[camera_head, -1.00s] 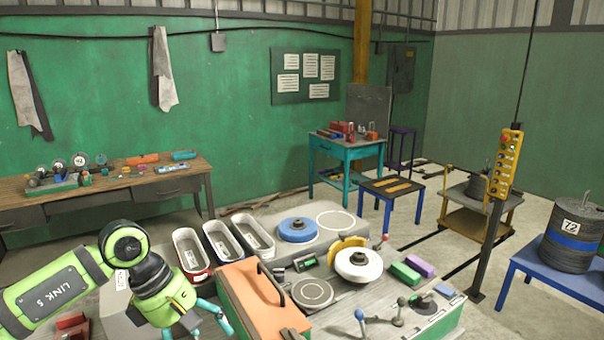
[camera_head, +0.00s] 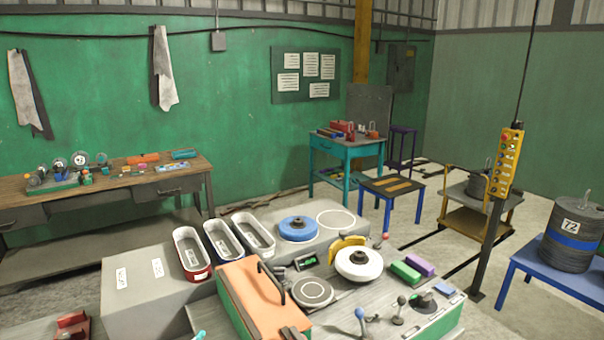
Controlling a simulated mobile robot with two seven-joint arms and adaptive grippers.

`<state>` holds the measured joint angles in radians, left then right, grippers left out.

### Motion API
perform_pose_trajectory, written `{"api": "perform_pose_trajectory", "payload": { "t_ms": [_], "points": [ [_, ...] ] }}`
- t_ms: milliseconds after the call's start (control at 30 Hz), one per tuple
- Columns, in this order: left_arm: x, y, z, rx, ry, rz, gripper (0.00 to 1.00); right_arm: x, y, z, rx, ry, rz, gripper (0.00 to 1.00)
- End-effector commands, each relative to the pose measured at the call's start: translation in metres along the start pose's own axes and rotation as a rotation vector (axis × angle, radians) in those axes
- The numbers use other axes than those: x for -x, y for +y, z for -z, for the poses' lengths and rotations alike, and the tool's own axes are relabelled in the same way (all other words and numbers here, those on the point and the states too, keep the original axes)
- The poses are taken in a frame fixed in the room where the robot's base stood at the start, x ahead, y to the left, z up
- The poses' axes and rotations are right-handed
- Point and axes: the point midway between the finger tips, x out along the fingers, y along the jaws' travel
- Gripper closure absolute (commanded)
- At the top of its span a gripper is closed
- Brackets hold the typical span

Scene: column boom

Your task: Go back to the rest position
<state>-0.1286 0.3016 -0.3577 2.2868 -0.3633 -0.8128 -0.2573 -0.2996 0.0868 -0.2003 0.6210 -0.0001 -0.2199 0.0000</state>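Only a small teal tip (camera_head: 199,335), which looks like part of my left gripper, shows at the bottom edge of the head view. The rest of that gripper and its arm are out of the picture, so its opening cannot be seen. My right gripper and arm are not in view. No object shows in contact with the teal tip.
The grey bench (camera_head: 140,300) carries several oblong trays (camera_head: 190,250), an orange-topped green box (camera_head: 250,292), a blue disc (camera_head: 298,229), a white disc (camera_head: 359,264) and small levers (camera_head: 399,312). A yellow button pendant (camera_head: 504,165) hangs at right.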

Motion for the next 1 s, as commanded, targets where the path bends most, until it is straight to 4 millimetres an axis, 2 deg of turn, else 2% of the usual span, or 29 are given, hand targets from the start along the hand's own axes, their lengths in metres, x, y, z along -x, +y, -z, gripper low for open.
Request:
{"api": "perform_pose_trajectory", "payload": {
  "t_ms": [33,100,200,400,600,633,700,867,1000],
  "points": [
    [0.015,0.021,-0.033,0.109,-0.128,-0.070,0.21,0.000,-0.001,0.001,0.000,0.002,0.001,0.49],
    [0.037,0.044,-0.069,0.231,-0.283,-0.150,0.21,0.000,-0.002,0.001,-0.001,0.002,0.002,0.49],
    [0.070,0.074,-0.105,0.363,-0.465,-0.240,0.21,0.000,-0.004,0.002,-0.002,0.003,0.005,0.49],
    [0.133,0.115,-0.146,0.534,-0.734,-0.368,0.21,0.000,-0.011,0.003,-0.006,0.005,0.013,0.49],
    [0.194,0.145,-0.167,0.656,-0.957,-0.468,0.21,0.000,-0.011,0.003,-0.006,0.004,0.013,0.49],
    [0.195,0.152,-0.173,0.665,-0.977,-0.476,0.21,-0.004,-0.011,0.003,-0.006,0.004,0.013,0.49],
    [0.181,0.173,-0.193,0.656,-0.977,-0.478,0.21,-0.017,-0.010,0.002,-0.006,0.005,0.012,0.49],
    [0.162,0.216,-0.232,0.650,-0.990,-0.487,0.21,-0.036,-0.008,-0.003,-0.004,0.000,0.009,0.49],
    [0.148,0.263,-0.275,0.644,-1.006,-0.499,0.21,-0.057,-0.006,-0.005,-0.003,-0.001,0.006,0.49]
  ]
}}
